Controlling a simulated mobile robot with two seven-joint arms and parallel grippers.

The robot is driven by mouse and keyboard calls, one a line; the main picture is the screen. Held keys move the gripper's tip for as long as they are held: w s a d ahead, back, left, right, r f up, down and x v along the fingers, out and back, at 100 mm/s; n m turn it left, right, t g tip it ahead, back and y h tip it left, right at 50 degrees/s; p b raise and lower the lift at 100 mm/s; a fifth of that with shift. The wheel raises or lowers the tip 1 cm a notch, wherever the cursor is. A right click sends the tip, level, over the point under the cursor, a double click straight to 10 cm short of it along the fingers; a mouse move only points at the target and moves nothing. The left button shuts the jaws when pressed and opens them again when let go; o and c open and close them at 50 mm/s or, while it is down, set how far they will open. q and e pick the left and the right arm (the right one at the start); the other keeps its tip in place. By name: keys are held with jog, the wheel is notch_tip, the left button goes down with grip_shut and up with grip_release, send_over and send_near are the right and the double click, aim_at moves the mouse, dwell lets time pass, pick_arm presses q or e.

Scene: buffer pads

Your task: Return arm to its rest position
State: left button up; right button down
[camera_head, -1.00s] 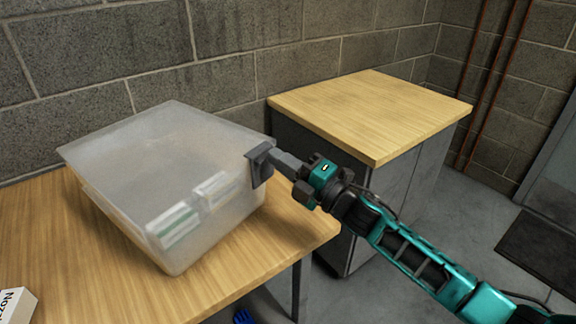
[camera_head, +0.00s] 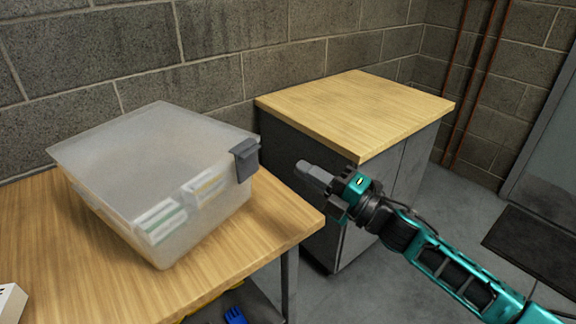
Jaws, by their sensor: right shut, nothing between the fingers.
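My right arm comes in from the lower right, and its right gripper (camera_head: 314,176) is shut and empty. It hangs in the air to the right of a translucent lidded box (camera_head: 190,180), apart from it. The box stands on a wooden table (camera_head: 60,250) and has a grey latch (camera_head: 245,160) on its right side. White packs (camera_head: 160,220) show dimly through its wall. My left gripper is not in view.
A grey cabinet with a wooden top (camera_head: 355,110) stands behind my right gripper. A white carton (camera_head: 10,302) is at the lower left table edge. A blue item (camera_head: 235,315) lies below the table. Open floor (camera_head: 410,250) lies to the right.

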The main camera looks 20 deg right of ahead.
jog(key=s+a+f+m+g+h+p, duration=0.1)
jog(key=s+f+m+h, duration=0.4)
jog(key=s+f+m, duration=0.5)
jog(key=s+a+f+m+g+h+p, duration=0.1)
jog(key=s+f+m+g+h, duration=0.3)
jog(key=s+f+m, duration=0.6)
notch_tip(320, 180, down, 3)
jog(key=m+h, duration=0.1)
jog(key=m, duration=0.1)
jog(key=shift+a+m+p, duration=0.3)
jog(key=shift+a+m, duration=0.1)
